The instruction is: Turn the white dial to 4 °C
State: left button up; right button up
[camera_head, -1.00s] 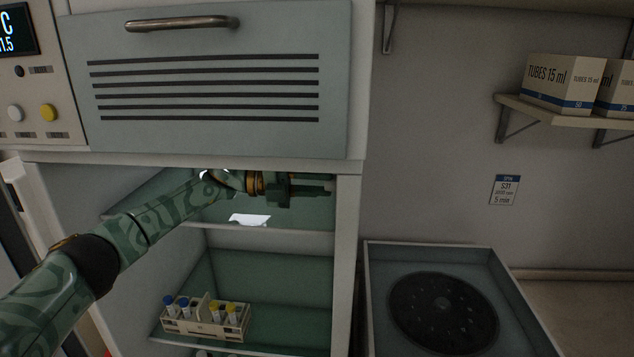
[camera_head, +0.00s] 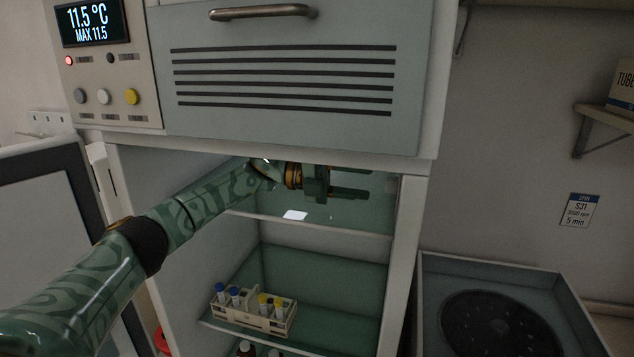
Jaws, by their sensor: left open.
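A small white round control (camera_head: 104,97) is on the panel at the upper left, between a grey one (camera_head: 80,96) and a yellow one (camera_head: 132,96). I cannot tell whether it is a dial or a button. The display (camera_head: 95,22) above reads 11.5 °C, MAX 11.5. My left gripper (camera_head: 366,184) is inside the upper part of the open fridge, fingers pointing right toward the inner side wall. It is open and empty, well right of and below the panel. A small pale shape (camera_head: 393,188) on that wall is too dim to identify. My right gripper is out of view.
The fridge door (camera_head: 38,200) stands open at left. A tube rack (camera_head: 250,316) with blue- and yellow-capped tubes sits on a lower shelf. A vented front with a handle (camera_head: 262,12) is above. A centrifuge (camera_head: 500,325) stands at right.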

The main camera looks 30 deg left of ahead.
pick_arm(q)
jog(key=b+v, duration=0.3)
jog(key=v, duration=0.8)
jog(key=shift+a+f, duration=0.1)
jog(key=shift+a, duration=0.15)
jog(key=shift+s+a, duration=0.15)
jog(key=shift+a, duration=0.15)
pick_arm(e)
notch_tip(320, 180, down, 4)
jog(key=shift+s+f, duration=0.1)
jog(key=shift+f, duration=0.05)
